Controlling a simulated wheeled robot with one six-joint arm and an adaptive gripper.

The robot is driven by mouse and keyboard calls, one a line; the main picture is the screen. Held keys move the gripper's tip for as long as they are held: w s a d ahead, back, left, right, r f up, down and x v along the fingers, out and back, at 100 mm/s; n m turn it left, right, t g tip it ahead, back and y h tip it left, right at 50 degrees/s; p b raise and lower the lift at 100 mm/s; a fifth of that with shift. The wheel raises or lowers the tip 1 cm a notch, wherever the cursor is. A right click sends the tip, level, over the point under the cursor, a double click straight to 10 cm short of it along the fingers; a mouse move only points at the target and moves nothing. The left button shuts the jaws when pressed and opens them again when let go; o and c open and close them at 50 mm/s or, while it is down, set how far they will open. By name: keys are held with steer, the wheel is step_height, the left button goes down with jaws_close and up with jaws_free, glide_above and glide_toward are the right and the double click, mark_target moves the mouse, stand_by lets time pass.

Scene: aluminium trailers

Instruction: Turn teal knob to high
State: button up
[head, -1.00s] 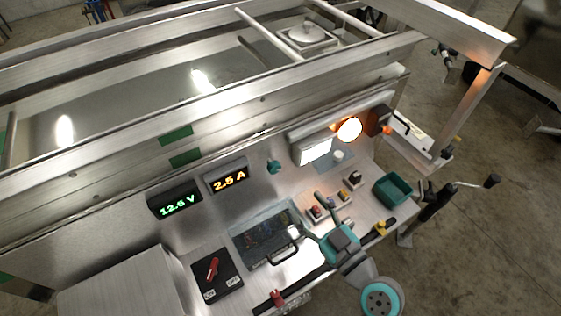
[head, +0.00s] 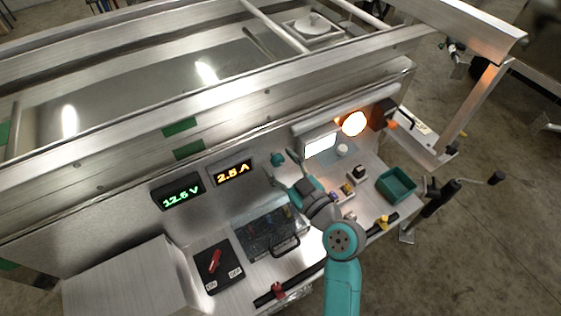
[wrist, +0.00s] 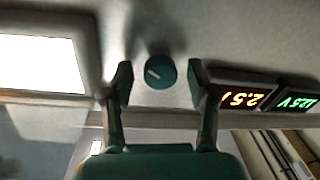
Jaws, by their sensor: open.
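The teal knob (head: 278,159) is on the upright metal panel, to the right of the amber display. In the wrist view the teal knob (wrist: 160,72) is round with a pale pointer line, and it lies between and beyond my fingertips. My gripper (head: 282,171) is open, its two fingers pointing at the panel just below the knob. In the wrist view the fingers of my gripper (wrist: 159,83) stand apart on either side of the knob, with a visible gap on each side. No high or low marking is readable.
A green display (head: 179,192) and an amber display (head: 232,172) are left of the knob. A lit white panel (head: 320,145) and a glowing orange lamp (head: 355,123) are to the right. A teal bin (head: 396,184) and a red-handled switch (head: 214,261) are on the bench.

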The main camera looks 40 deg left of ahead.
steer(key=shift+a, duration=0.15)
jaws_close()
stand_by(0.4)
steer(key=m, duration=1.2)
steer(key=shift+m+t, duration=0.3)
steer(key=shift+t, duration=0.1)
steer(key=m, duration=0.5)
steer(key=shift+f+m+t, duration=0.1)
steer(key=shift+m+t, duration=0.3)
steer(key=m, duration=0.6)
steer(key=shift+t, duration=0.4)
steer(key=shift+m, duration=0.3)
